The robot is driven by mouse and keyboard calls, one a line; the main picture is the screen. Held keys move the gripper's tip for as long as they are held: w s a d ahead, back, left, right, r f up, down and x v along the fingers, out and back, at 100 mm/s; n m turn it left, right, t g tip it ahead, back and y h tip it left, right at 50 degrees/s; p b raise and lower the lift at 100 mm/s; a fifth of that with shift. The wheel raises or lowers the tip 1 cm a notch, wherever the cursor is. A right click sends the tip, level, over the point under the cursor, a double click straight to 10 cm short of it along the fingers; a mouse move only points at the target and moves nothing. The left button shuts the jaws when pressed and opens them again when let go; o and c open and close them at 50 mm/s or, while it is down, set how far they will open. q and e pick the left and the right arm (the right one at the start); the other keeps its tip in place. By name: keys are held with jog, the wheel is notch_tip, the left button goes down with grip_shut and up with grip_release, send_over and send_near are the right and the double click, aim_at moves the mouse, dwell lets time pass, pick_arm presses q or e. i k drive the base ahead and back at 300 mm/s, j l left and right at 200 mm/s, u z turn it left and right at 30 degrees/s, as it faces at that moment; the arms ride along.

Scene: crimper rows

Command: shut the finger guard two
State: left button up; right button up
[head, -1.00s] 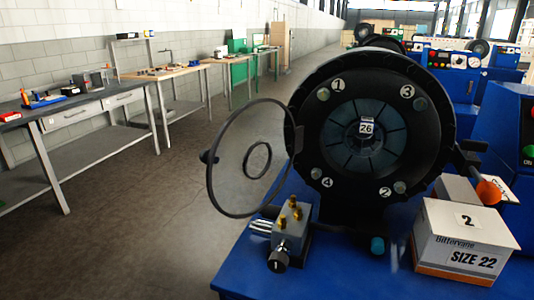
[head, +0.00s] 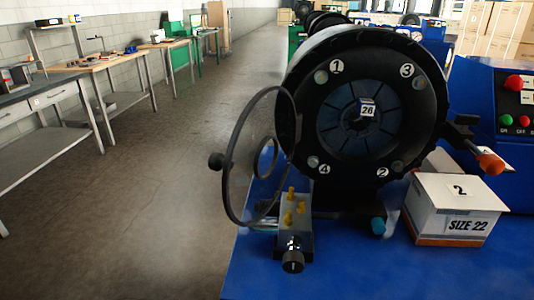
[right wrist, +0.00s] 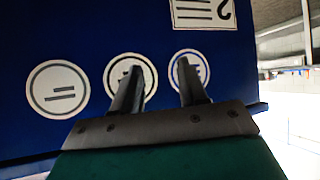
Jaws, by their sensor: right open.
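A box marked 2 and SIZE 22 (head: 455,212) sits on the blue bench right of the head. My right gripper (right wrist: 160,88) shows in the right wrist view, open and empty, before a blue panel with round white emblems. Neither gripper shows in the head view.
A valve block with brass fittings and a black knob (head: 292,261) stands below the guard. An orange-tipped lever (head: 490,164) sticks out right of the head. A blue control box with buttons (head: 510,100) is at the right. The floor (head: 170,210) left of the bench is clear.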

aim_at(217, 161)
jog(key=i+j+z, duration=0.1)
jog(key=j+z, duration=0.8)
jog(key=j, duration=0.15)
jog(key=k+j+z, duration=0.1)
jog(key=j+z, duration=0.35)
